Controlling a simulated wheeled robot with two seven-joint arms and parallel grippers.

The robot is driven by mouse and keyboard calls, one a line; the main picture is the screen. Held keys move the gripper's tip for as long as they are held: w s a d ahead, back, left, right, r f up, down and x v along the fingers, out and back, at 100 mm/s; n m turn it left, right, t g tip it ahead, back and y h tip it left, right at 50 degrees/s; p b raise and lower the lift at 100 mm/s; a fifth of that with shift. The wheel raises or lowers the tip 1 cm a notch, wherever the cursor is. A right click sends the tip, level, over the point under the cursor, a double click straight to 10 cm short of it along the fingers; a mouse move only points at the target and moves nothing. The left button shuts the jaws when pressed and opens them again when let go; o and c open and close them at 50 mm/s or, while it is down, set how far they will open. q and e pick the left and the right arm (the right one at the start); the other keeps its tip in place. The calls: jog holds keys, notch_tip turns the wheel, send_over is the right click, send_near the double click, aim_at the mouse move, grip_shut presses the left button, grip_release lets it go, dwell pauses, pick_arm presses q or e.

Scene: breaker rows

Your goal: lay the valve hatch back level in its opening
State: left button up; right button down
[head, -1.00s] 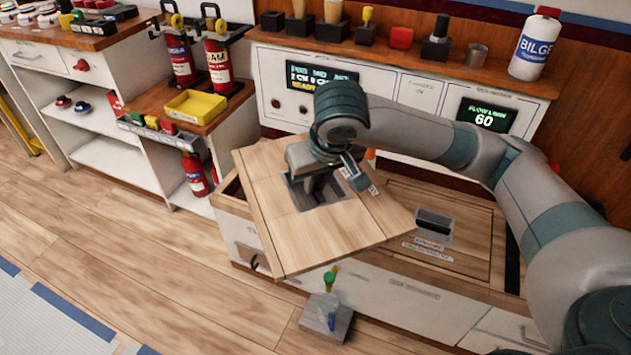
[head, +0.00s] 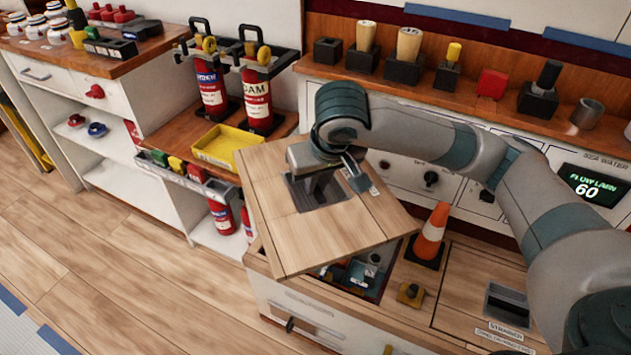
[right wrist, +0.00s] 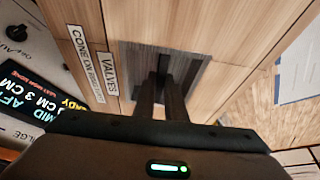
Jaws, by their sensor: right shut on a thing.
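The valve hatch (head: 275,228) is a square wooden panel, held tilted above the counter in the head view. My right gripper (head: 322,188) is shut on the handle in its dark recessed pocket. In the right wrist view, the fingers of my right gripper (right wrist: 163,88) reach into this pocket, and the hatch (right wrist: 218,28) bears a "VALVES" label. The opening (head: 362,278) shows partly below the hatch's front right edge, with valve parts inside; the hatch hides the rest. My left gripper is out of view.
A strainer hatch (head: 490,285) lies at right. A yellow tray (head: 226,146) and fire extinguishers (head: 257,97) stand behind left. The floor at left is clear.

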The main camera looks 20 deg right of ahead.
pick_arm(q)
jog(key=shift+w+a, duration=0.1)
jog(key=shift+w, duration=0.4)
pick_arm(e)
jog(key=shift+w+r, duration=0.15)
jog(key=shift+w, duration=0.4)
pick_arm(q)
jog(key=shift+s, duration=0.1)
